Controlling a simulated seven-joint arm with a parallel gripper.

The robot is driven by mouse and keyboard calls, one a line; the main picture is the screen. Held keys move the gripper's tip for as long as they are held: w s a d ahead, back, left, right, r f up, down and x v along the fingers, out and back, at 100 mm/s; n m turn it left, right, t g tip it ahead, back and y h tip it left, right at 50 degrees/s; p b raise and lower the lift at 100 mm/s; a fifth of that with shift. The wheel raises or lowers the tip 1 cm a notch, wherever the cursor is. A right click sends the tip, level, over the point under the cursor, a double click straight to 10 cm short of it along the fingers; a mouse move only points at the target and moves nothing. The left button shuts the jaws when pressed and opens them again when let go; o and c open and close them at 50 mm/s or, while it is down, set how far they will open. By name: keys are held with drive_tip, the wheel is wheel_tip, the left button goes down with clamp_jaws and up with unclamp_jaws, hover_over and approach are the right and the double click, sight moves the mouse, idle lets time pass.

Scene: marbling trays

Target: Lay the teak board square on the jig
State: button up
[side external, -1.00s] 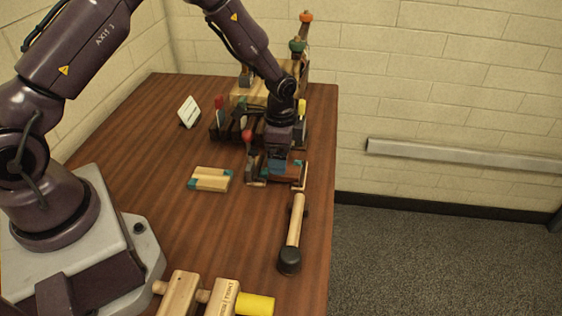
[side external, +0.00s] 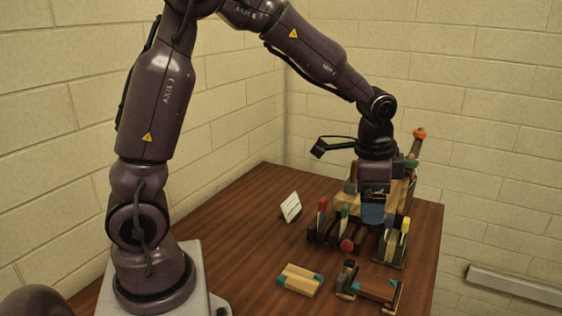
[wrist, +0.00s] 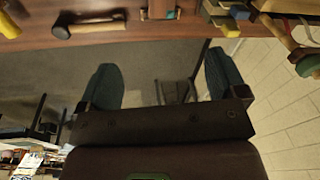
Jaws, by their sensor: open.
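A reddish-brown board with a teal end (side external: 378,288), which looks like the teak board, lies in the jig (side external: 397,299) near the table's front right. It looks roughly in line with the jig; a small skew I cannot tell. My gripper (side external: 373,212) is open, above and behind the jig, in front of the tool rack, apart from the board. In the wrist view, my gripper's teal fingers are wide apart (wrist: 165,84) with nothing between them. That view shows only part of the jig area, at its top edge.
A pale block with teal ends (side external: 300,280) lies left of the jig. A rack of colour-handled tools (side external: 322,232) stands behind it, and a white card (side external: 291,207) to the left. A black-headed mallet (wrist: 90,24) lies on the table in the wrist view. The left of the table is clear.

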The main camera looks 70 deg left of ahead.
drive_tip(key=s+r+n+t, duration=0.2)
drive_tip(key=s+r, duration=0.3)
drive_tip(key=s, duration=0.4)
drive_tip(key=s+d+r+n+t, duration=0.1)
drive_tip(key=s+r+n, duration=0.3)
drive_tip(key=s, duration=0.6)
drive_tip(key=shift+d+r+n+t, duration=0.3)
drive_tip(key=shift+r+t, duration=0.2)
drive_tip(key=shift+r, duration=0.25)
